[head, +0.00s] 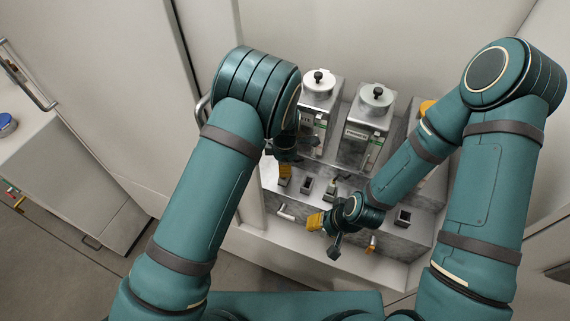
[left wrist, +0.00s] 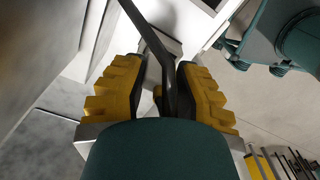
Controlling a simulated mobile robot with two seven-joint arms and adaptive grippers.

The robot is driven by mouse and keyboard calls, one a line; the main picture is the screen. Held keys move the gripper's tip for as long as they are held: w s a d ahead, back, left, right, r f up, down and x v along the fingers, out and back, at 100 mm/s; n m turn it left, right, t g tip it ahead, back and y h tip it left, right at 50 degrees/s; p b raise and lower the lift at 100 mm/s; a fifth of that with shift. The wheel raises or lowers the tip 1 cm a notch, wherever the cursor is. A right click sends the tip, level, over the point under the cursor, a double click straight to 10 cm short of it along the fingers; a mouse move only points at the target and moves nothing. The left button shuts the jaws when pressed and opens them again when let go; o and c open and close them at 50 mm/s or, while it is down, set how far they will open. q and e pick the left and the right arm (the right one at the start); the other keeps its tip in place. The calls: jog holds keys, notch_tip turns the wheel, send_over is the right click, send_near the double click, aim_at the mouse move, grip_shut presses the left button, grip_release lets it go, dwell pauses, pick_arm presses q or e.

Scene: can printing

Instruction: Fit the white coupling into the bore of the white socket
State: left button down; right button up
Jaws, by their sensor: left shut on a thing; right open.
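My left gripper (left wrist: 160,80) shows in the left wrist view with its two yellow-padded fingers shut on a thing. A dark bar runs between the fingers, with a pale grey shape behind it. I cannot make out the held thing clearly. In the head view a yellow finger of the left gripper (head: 285,172) shows at the left end of the stepped console, mostly behind my left arm. My right gripper (head: 325,236) is open and empty above the console's front. I cannot identify the white coupling or the white socket with certainty in either view.
The grey stepped console (head: 420,240) has dark slots, a pale bar handle (head: 285,211) and an orange-yellow part (head: 371,245). Two pale round caps with black knobs, one left (head: 318,82) and one right (head: 375,97), top metal units. A cabinet with a blue-topped item (head: 7,122) stands left.

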pick_arm(q)
jog(key=shift+f+b, duration=0.45)
jog(key=shift+f, duration=0.3)
jog(key=c, duration=0.7)
grip_release()
jog(key=shift+r, duration=0.1)
jog(key=shift+c, duration=0.2)
notch_tip(320, 180, up, 12)
